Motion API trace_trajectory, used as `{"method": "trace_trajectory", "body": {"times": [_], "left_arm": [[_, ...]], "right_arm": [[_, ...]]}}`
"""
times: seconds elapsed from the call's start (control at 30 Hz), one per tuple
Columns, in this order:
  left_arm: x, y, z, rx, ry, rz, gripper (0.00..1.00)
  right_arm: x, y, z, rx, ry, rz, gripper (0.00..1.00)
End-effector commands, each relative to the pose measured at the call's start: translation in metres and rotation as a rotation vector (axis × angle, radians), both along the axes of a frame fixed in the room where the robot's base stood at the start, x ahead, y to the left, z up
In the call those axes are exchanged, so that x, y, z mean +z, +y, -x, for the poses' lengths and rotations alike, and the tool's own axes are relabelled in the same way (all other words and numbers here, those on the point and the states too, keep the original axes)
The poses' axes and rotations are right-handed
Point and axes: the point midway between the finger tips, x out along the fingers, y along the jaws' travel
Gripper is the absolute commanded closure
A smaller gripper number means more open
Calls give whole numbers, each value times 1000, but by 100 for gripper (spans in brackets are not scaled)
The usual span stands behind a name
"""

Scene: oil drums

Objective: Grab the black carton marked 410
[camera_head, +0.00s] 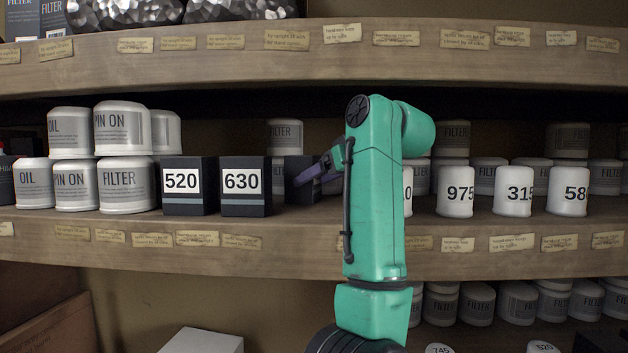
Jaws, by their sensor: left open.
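Two black cartons stand on the middle shelf, one marked 520 (189,186) and one marked 630 (245,186). To the right of the 630 carton is another dark carton (296,197), partly covered by my gripper and arm. No number shows on it, and I see no 410 anywhere. My left gripper (303,180) is open, with its purple finger in front of this dark carton at its upper part. I cannot tell whether it touches the carton or whether the carton is between the fingers. My right gripper is not in view.
White canisters marked 975 (456,190), 315 (513,191) and 58 (568,191) stand right of my green arm, which hides part of the shelf. Filter canisters (126,185) crowd the left. The wooden shelf above (200,58) limits height. A white box (200,340) is below.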

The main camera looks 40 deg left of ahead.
Motion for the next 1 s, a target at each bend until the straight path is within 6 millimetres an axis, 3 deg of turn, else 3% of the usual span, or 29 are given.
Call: {"method": "trace_trajectory", "body": {"times": [0.03, 0.1, 0.13, 1.0], "left_arm": [[0, 0, 0, 0, 0, 0, 69], [0, 0, 0, 0, 0, 0, 96], [0, 0, 0, 0, 0, 0, 100], [0, 0, 0, 0, -1, 0, 100]], "right_arm": [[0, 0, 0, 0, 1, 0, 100], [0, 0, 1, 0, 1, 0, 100], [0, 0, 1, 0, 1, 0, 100], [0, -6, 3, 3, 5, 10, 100]]}}
